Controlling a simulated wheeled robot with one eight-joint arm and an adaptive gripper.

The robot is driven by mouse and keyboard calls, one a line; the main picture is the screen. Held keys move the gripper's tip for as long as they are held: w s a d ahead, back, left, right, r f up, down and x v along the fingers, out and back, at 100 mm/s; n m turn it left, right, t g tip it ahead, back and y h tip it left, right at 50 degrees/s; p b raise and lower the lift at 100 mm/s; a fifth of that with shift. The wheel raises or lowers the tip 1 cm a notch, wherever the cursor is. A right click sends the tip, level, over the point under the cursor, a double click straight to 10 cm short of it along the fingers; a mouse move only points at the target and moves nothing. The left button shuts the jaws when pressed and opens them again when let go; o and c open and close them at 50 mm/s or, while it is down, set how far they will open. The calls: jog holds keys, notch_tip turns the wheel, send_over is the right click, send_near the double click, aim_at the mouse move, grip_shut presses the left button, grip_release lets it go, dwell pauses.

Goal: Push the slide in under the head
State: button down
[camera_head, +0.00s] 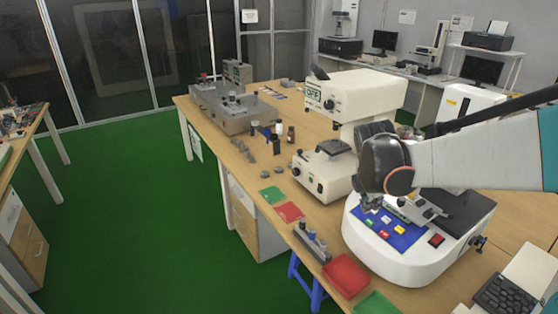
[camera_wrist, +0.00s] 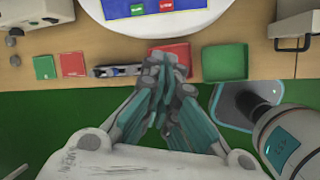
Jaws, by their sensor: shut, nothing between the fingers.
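The white round-based machine (camera_head: 385,258) stands near the table's front edge, with a blue label panel (camera_head: 383,228) on it. A grey metal slide-like part (camera_head: 408,207) lies behind the panel, beside a black plate (camera_head: 462,208). My arm's dark joint covers the area above it, so I cannot tell the head or how far in the slide sits. In the wrist view my gripper (camera_wrist: 166,62) is shut and empty, its tips overlapping a red tray (camera_wrist: 183,52) in the picture. The machine's panel (camera_wrist: 160,20) shows above the tips; the slide does not show there.
A green tray (camera_wrist: 226,63) lies right of the red tray. A grey tool (camera_head: 312,242) and green (camera_head: 271,194) and red (camera_head: 289,212) mats line the table edge. A cream instrument (camera_head: 322,175) stands left of the machine, a keyboard (camera_head: 505,298) right. Green floor lies below the edge.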

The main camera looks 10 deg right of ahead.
aim_at(419, 203)
jog(key=w+d+f+n+g+p, duration=0.1)
jog(key=w+d+f+n, duration=0.2)
jog(key=d, duration=0.6)
jog(key=shift+n+h, duration=0.4)
jog(key=shift+n, duration=0.1)
jog(key=b+x, duration=0.1)
jog(key=x, duration=0.2)
jog(key=b+x, duration=0.1)
jog(key=x, duration=0.2)
jog(key=s+b+x, duration=0.1)
jog(key=x, duration=0.2)
jog(key=shift+a+f, duration=0.1)
jog(key=shift+f, duration=0.05)
jog(key=d, duration=0.1)
jog(key=w+d, duration=0.1)
jog(key=d, duration=0.1)
jog(key=shift+f+b, duration=0.15)
jog(key=shift+b, duration=0.15)
jog(key=shift+w+d, duration=0.15)
jog(key=shift+d, duration=0.3)
jog(key=w+d, duration=0.1)
jog(key=d, duration=0.2)
jog(key=w+d, duration=0.1)
jog(key=d, duration=0.2)
jog(key=w+d, duration=0.1)
jog(key=d, duration=0.3)
jog(key=shift+w, duration=0.2)
